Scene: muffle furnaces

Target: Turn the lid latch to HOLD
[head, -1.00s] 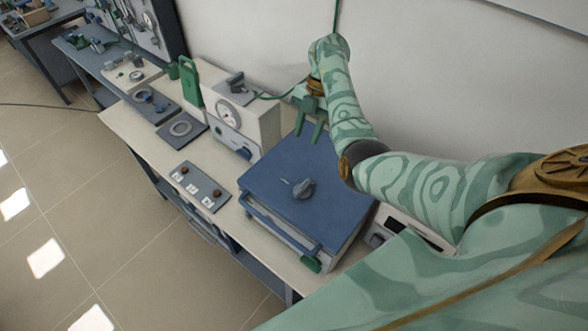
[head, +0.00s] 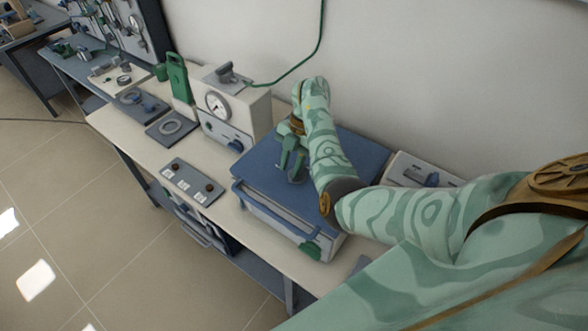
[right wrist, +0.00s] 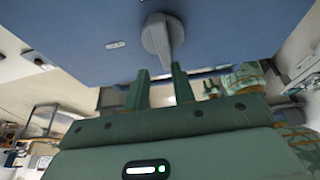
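The blue furnace lid (head: 262,178) lies closed on its box on the bench. The lid latch is a dark grey knob on top of the lid, mostly hidden behind my right gripper (head: 290,168) in the head view. In the right wrist view the latch (right wrist: 160,36) shows clearly, its grip bar pointing toward my gripper. The right gripper (right wrist: 160,72) is open, its two fingers apart just short of the latch, with the bar's end near the gap between the tips. I cannot tell if they touch. My left gripper is not in view.
A small pale mark (right wrist: 115,45) sits on the lid beside the latch. A white gauge box (head: 235,112) stands behind left of the furnace. A grey panel with knobs (head: 192,182) lies at the bench's front. A green handle (head: 311,250) shows below the lid.

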